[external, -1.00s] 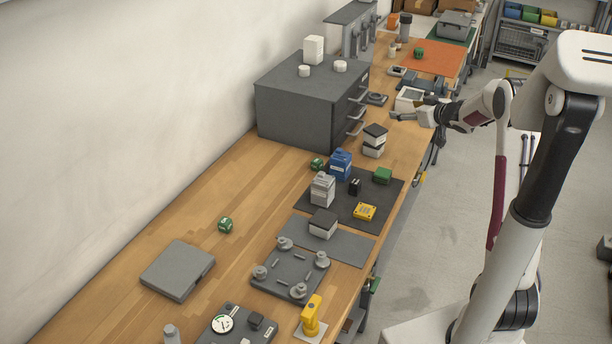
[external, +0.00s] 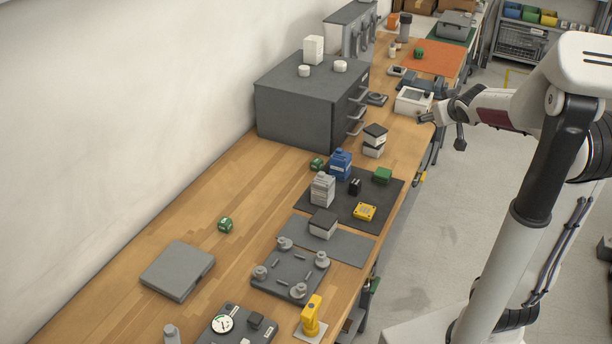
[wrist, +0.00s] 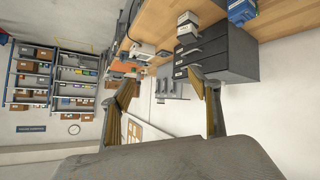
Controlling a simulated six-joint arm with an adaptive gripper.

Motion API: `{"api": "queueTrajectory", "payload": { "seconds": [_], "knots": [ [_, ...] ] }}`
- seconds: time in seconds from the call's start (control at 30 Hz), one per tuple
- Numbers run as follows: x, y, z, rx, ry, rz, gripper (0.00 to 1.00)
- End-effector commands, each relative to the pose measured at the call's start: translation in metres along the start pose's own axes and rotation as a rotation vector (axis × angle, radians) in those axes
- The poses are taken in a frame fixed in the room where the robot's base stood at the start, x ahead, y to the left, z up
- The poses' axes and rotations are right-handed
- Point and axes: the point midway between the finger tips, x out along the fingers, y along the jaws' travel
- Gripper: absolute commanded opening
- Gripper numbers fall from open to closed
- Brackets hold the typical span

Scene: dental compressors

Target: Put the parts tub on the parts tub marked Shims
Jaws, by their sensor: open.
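A white parts tub with a dark lid (external: 323,222) sits alone on the grey mat in the external view. Two similar white tubs stand stacked near the drawer cabinet, an upper one (external: 375,134) with a dark lid and a lower one (external: 373,151). Their labels are too small to read, so I cannot tell which is marked Shims. The stacked tubs also show in the wrist view (wrist: 187,28), where the bench hangs upside down. My gripper (external: 443,131) is open and empty, right of the stack near the bench's edge; its fingers spread wide in the wrist view (wrist: 163,88).
A grey drawer cabinet (external: 300,112) stands at the wall. A dark mat (external: 340,207) holds bottles, a green box and a yellow device. A white device (external: 411,100) lies close to my gripper. Bare wood (external: 255,190) lies left of the mats.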

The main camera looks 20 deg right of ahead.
Motion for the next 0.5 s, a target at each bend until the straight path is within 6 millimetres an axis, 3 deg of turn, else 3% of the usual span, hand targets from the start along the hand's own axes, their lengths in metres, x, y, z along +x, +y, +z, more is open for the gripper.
{"api": "queueTrajectory", "payload": {
  "seconds": [0.5],
  "knots": [
    [-0.110, -0.036, 0.097, 0.049, -0.212, -0.060, 0.62]
  ]
}}
